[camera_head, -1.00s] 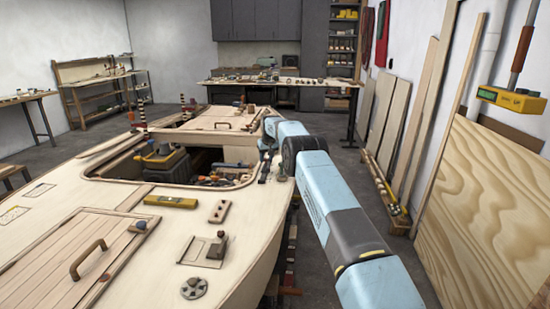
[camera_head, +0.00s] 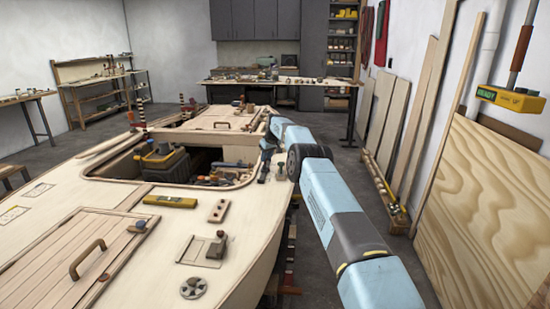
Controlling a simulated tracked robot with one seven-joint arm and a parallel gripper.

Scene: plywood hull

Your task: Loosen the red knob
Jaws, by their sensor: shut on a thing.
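My gripper (camera_head: 264,174) is small and dark at the right side of the plywood hull (camera_head: 255,205), low at the deck beside the right edge of the open hatch. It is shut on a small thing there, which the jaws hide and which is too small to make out. I cannot pick out a red knob on the deck near it. A small dark fitting (camera_head: 281,173) stands on the deck just right of my gripper.
The open hatch (camera_head: 120,162) holds a dark and yellow toolbox (camera_head: 165,160) and loose tools. A yellow level (camera_head: 170,201), a drilled wood block (camera_head: 219,211), a latch block (camera_head: 217,245) and a round grey fitting (camera_head: 193,288) lie on the near deck. Plywood sheets (camera_head: 480,215) lean at right.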

